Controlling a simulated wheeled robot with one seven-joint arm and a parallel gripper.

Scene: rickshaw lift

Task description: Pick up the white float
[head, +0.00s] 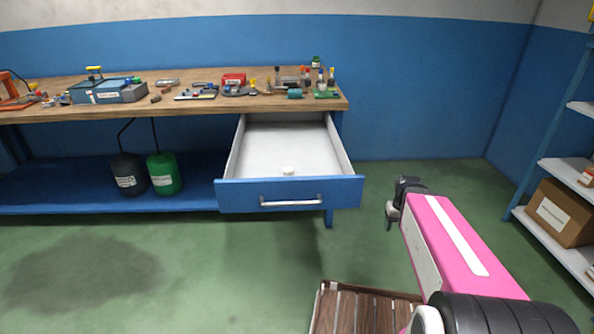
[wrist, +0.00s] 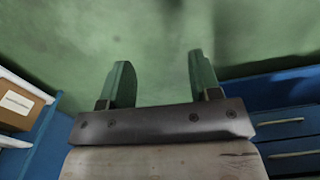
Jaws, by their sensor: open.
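A small white object, likely the white float (head: 288,171), lies in the open drawer (head: 290,193) of the workbench, near the drawer's front wall in the head view. It is too small there to make out its shape. My gripper (head: 392,215) is to the right of the drawer and in front of it, apart from the float. In the wrist view my gripper (wrist: 158,82) has its two fingers spread with only green floor between them. The float does not show in the wrist view.
The workbench top (head: 200,83) holds several tools and parts. Two canisters, black (head: 128,174) and green (head: 163,173), stand on its lower shelf. A shelf with a cardboard box (head: 560,212) stands at the right. A wooden slatted surface (head: 362,310) is at the bottom. Floor before the drawer is clear.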

